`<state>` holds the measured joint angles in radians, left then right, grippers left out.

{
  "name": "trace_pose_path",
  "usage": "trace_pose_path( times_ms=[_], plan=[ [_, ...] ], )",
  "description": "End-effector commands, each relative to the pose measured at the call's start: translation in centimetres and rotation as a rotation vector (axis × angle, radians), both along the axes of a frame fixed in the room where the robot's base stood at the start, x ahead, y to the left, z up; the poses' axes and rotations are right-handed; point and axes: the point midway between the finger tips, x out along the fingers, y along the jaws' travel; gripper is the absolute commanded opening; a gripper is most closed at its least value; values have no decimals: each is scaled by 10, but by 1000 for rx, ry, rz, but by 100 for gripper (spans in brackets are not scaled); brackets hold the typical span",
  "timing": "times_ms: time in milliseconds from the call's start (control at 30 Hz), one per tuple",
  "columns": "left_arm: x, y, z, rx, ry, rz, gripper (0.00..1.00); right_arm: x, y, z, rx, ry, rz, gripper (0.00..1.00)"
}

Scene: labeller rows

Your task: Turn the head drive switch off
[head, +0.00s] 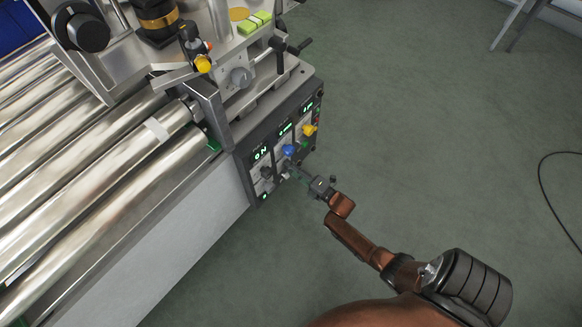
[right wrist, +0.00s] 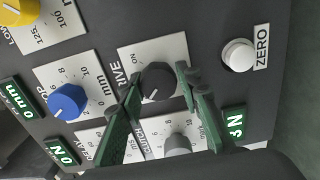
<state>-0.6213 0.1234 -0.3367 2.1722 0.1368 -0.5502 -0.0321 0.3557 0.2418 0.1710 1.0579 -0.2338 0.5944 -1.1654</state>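The control panel (head: 277,140) is a dark box on the machine's end, with knobs and lit green readouts. In the right wrist view, a black knob with a white pointer line, the drive switch (right wrist: 158,82), sits on a white plate whose partly hidden label ends in "IVE". My right gripper (head: 293,170) reaches the panel from the lower right. In the right wrist view its two green fingers (right wrist: 158,86) are apart, one on each side of the black knob; I cannot tell whether they touch it. My left gripper is not in view.
A blue knob (right wrist: 68,101), a yellow knob (right wrist: 18,10), a grey knob (right wrist: 177,146) and a white ZERO button (right wrist: 238,55) are close around the fingers. Steel rollers (head: 95,165) lie left of the panel. The green floor (head: 430,130) at right is mostly clear; a black cable (head: 545,195) lies there.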

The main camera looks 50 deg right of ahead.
Motion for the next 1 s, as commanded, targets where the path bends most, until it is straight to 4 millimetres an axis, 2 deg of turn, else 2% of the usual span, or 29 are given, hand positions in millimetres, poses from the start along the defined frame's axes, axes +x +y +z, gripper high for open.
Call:
trace_pose_path(
  times_ms=[200, 567, 667, 1000],
  plan=[
    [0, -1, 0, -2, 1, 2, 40, 0, 0, 0, 1, 0, 0, 47],
    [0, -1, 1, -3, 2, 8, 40, -6, -1, 0, 2, -1, -1, 47],
    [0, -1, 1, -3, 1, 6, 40, -19, -2, 0, 2, 0, -1, 47],
    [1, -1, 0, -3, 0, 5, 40, -88, -7, 0, 2, 1, -1, 47]
  ],
)
